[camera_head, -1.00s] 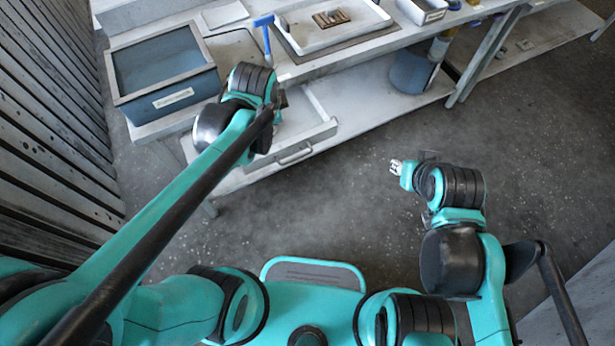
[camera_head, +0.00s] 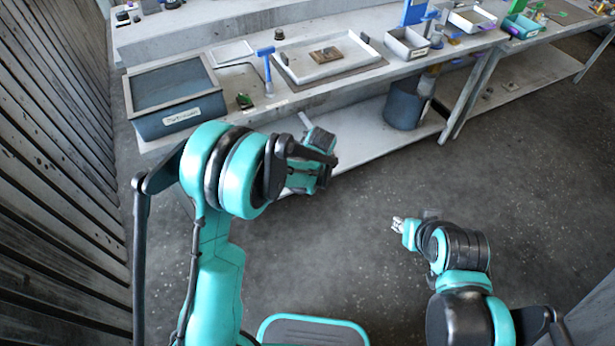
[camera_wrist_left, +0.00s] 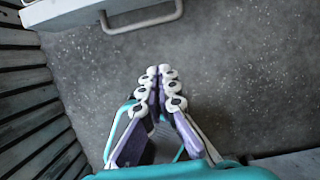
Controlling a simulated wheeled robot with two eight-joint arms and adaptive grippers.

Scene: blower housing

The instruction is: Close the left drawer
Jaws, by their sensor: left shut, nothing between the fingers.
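The left drawer's front (camera_wrist_left: 62,12) and its grey bar handle (camera_wrist_left: 140,22) show at the top of the left wrist view. In the head view my left arm hides most of the drawer; a pale strip (camera_head: 305,119) beside the wrist looks like its side wall, so it appears pulled out. My left gripper (camera_wrist_left: 160,72) is shut and empty, its fingertips apart from the handle, over the floor in front of the drawer. My right gripper (camera_head: 398,224) is small, over open floor at the right; its fingers are too small to read.
The workbench (camera_head: 290,104) carries a blue-grey bin (camera_head: 176,117), a blue hammer-like tool (camera_head: 267,72) and a white tray (camera_head: 350,69). A dark bucket (camera_head: 403,106) stands on the lower shelf. A slatted wall (camera_head: 55,150) rises at the left. The floor ahead is clear.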

